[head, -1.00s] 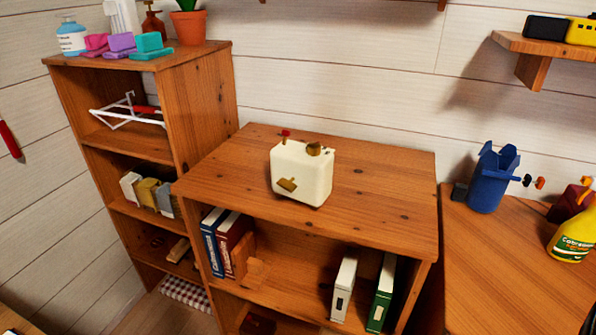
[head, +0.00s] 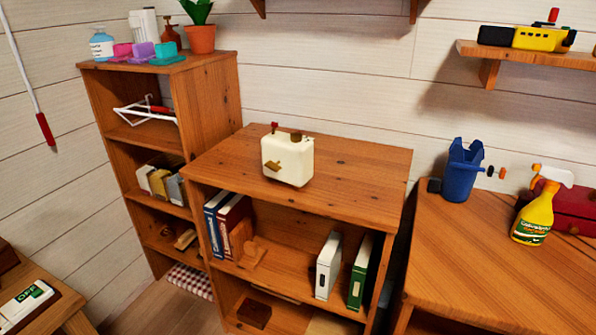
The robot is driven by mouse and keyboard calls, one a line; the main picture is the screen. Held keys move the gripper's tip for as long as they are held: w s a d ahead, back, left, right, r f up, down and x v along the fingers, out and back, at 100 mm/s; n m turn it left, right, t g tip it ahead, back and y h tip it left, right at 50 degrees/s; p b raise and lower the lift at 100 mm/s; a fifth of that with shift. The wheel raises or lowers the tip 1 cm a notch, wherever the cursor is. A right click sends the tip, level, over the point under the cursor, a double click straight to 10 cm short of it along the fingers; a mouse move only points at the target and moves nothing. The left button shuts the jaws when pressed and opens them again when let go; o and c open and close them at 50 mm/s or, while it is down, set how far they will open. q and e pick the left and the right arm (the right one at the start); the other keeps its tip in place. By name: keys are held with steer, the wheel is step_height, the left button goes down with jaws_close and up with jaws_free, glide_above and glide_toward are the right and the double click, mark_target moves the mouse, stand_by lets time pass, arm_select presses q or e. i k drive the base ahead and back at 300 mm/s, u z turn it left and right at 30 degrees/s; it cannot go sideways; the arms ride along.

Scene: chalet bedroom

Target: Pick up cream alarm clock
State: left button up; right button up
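The cream alarm clock (head: 288,160) is a boxy, rounded cream object with a red knob and brown parts on top and a brown piece on its front. It stands upright on the top of the low wooden bookcase (head: 350,172), near the middle. Nothing touches it. Neither of my grippers shows in the head view.
A taller shelf (head: 209,97) with bottles and a potted plant (head: 200,32) stands left of the bookcase. At right, a wooden desk (head: 470,255) holds a blue bin (head: 461,172) and a yellow spray bottle (head: 535,215). A wall shelf (head: 520,52) hangs above. The bookcase top is otherwise clear.

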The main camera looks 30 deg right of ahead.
mark_target(297, 159)
steer(key=u, duration=1)
steer(key=i, duration=0.95)
steer(key=z, duration=0.85)
